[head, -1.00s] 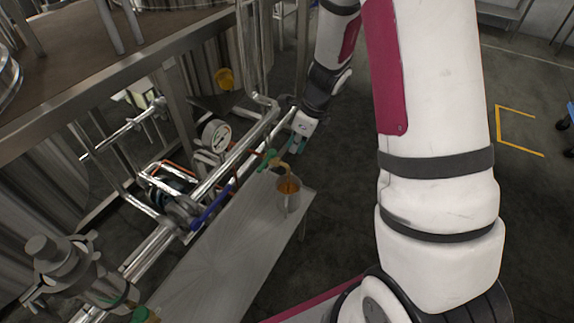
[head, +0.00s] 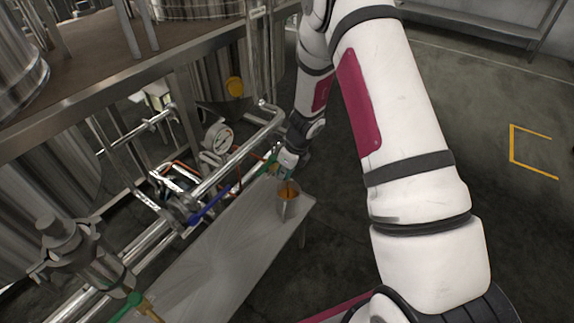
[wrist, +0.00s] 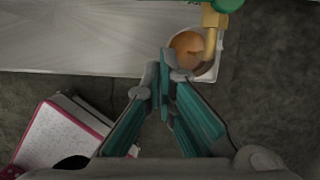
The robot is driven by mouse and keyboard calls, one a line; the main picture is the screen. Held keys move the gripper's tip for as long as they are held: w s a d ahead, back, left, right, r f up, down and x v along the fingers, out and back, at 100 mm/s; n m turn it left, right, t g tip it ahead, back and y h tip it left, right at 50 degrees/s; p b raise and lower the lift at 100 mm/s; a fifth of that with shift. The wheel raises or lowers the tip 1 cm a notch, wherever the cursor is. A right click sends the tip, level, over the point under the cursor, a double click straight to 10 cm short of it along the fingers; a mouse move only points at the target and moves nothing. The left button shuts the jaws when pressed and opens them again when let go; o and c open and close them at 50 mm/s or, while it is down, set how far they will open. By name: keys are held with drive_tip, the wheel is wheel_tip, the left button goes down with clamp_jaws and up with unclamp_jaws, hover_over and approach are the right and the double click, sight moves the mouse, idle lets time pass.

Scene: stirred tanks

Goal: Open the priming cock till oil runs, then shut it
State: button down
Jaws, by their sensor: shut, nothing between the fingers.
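The priming cock shows in the wrist view as a brass spout (wrist: 211,38) with a green part (wrist: 228,4) at the top edge. A metal cup (head: 288,208) stands under the spout on the bench; the cup (wrist: 217,68) has amber oil (wrist: 187,42) inside. I cannot tell whether oil is running from the spout. My gripper (wrist: 166,68) is shut and empty, its teal fingertips just left of the cup in the wrist view. In the head view my gripper (head: 280,172) is beside the cock, covering part of it, so the handle's position is hidden.
A grey bench (head: 225,245) runs below the pipework, mostly bare. A blue handle (head: 210,203), a pressure gauge (head: 218,138) and another green-handled valve (head: 124,306) sit along the pipes. Steel tanks (head: 30,190) stand at left; dark floor is clear at right.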

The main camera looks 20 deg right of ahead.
sight(265, 167)
drive_tip(key=shift+w+a+f, duration=0.2)
drive_tip(key=shift+w+a, duration=0.45)
drive_tip(key=shift+w, duration=0.15)
drive_tip(key=shift+w+a+f, duration=0.2)
drive_tip(key=shift+w+a, duration=0.4)
drive_tip(key=shift+w, duration=0.15)
drive_tip(key=shift+w+a, duration=0.5)
drive_tip(key=shift+a, duration=0.05)
